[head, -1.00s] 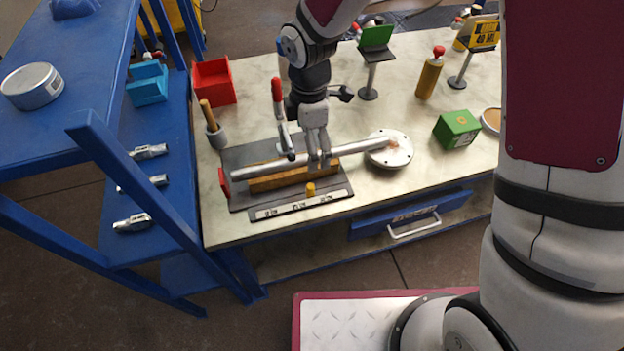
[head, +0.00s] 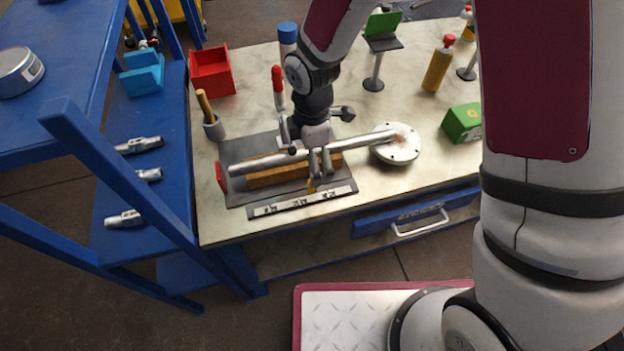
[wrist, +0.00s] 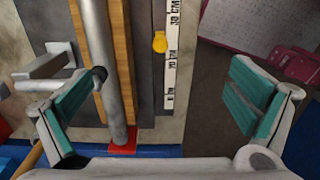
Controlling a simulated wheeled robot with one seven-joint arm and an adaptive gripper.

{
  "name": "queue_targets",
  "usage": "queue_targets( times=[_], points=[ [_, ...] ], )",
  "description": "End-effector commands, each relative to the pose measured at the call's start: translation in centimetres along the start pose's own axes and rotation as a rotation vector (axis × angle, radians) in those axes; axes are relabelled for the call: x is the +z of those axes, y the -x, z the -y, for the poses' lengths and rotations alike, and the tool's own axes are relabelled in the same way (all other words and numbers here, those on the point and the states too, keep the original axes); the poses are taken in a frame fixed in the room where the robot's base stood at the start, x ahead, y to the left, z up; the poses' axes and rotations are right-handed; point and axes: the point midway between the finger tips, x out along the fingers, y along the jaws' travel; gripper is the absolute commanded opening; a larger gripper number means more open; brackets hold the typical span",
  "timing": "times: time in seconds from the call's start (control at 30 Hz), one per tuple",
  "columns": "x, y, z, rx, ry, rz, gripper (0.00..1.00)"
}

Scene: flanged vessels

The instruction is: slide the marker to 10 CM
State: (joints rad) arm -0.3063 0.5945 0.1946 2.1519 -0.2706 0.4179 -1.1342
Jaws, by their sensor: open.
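The marker is a small yellow knob (wrist: 160,42) at the edge of a white scale strip (wrist: 171,78) in the wrist view. It sits between the upper label and the middle label, nearer the middle one; the labels are too small to read surely. In the head view the marker (head: 312,187) is partly hidden by my fingers, and the strip (head: 285,206) lies along the fixture's front edge. My gripper (wrist: 158,105) is open and empty, its teal pads wide apart, with the marker ahead between them in the picture. In the head view my gripper (head: 318,178) is over the fixture's front part.
A silver pipe (head: 260,162) with a white flange (head: 397,145) lies over a wooden block (head: 275,178), close beside the strip. A red-handled clamp (head: 278,88) stands behind it. A red end stop (wrist: 122,141) is at the pipe's free end. The counter's front edge is close to the strip.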

Motion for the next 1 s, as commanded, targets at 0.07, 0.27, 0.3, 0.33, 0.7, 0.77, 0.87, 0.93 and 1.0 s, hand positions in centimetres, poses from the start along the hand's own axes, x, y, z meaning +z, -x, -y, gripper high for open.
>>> queue_targets(
  times=[0.07, 0.27, 0.3, 0.33, 0.7, 0.77, 0.87, 0.93, 1.0],
  points=[
    [0.0, 0.0, 0.0, 0.0, 0.0, 0.0, 1.0],
    [0.0, 0.9, 0.0, 0.003, 0.0, -0.001, 1.0],
    [-0.1, 1.4, 0.0, 0.004, 0.0, -0.001, 1.0],
    [-0.1, 1.9, 0.1, 0.004, -0.001, -0.001, 1.0],
    [-0.1, 8.4, 0.1, 0.003, -0.001, -0.001, 1.0],
    [-0.1, 9.1, 0.1, 0.003, -0.001, -0.001, 1.0],
    [0.0, 9.8, 0.1, 0.001, -0.001, 0.0, 1.0],
    [0.0, 10.0, 0.0, 0.001, 0.0, 0.0, 1.0],
    [0.0, 10.1, 0.0, 0.001, 0.0, 0.0, 1.0]
  ],
)
